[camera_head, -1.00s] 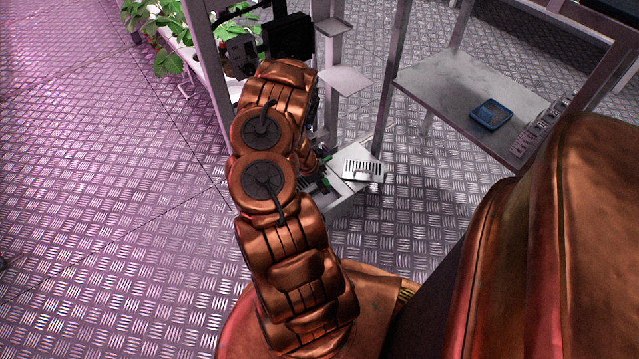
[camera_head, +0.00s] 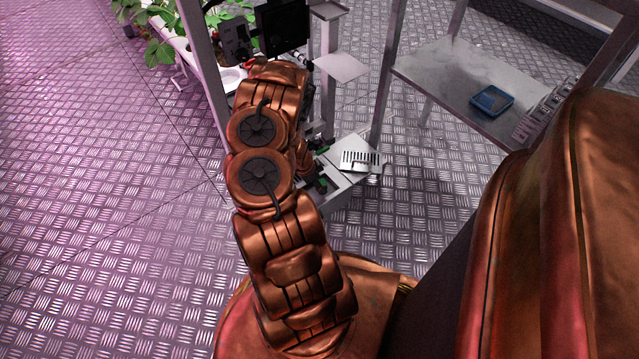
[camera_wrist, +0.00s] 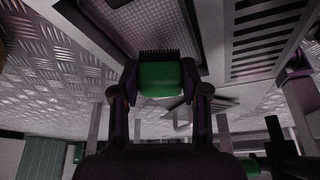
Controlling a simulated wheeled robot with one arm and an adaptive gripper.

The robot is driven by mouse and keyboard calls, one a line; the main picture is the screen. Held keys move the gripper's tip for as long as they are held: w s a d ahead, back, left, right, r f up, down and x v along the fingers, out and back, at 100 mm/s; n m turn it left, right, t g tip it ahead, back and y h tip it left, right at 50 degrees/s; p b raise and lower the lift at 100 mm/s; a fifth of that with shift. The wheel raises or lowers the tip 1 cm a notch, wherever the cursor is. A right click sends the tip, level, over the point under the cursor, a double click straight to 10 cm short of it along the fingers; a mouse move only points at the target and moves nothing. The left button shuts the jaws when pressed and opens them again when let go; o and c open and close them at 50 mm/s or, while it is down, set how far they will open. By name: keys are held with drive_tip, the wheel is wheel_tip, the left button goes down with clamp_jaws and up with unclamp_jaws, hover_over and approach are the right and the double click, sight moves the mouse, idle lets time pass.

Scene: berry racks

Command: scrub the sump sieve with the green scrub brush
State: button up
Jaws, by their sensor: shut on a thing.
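The green scrub brush (camera_wrist: 160,78) is held between the two fingers of my gripper (camera_wrist: 160,100) in the wrist view. Its dark bristles point up in that picture, toward a grey mesh panel in a frame, which looks like the sump sieve (camera_wrist: 158,28). I cannot tell whether the bristles touch the mesh. In the head view my arm hides the gripper and most of the work spot; only small green bits show beside the arm.
A pale slotted plate (camera_head: 361,157) lies on the open sump box right of my arm; its slots also show in the wrist view (camera_wrist: 268,42). A metal table (camera_head: 445,72) at right carries a blue tray (camera_head: 491,101). Rack posts stand close by. The floor at left is clear.

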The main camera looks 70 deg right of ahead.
drive_tip(key=shift+f, duration=1.05)
idle(0.6)
drive_tip(key=shift+d, duration=0.1)
drive_tip(key=shift+s+d+b, duration=0.35)
drive_tip(key=shift+s+d, duration=0.05)
drive_tip(key=shift+d, duration=0.2)
drive_tip(key=shift+s+d+b, duration=0.35)
drive_tip(key=shift+d, duration=0.25)
drive_tip(key=shift+s+d+r, duration=0.1)
drive_tip(key=shift+d+r, duration=0.1)
drive_tip(key=shift+d, duration=0.15)
drive_tip(key=shift+r, duration=0.1)
drive_tip(key=shift+a, duration=0.1)
drive_tip(key=shift+w+a+r+p, duration=0.1)
drive_tip(key=shift+w+a+p, duration=0.2)
drive_tip(key=shift+a, duration=0.2)
drive_tip(key=shift+w+a, duration=0.3)
drive_tip(key=shift+a, duration=0.25)
drive_tip(key=shift+w+a, duration=0.25)
drive_tip(key=shift+a, duration=0.25)
drive_tip(key=shift+f, duration=0.2)
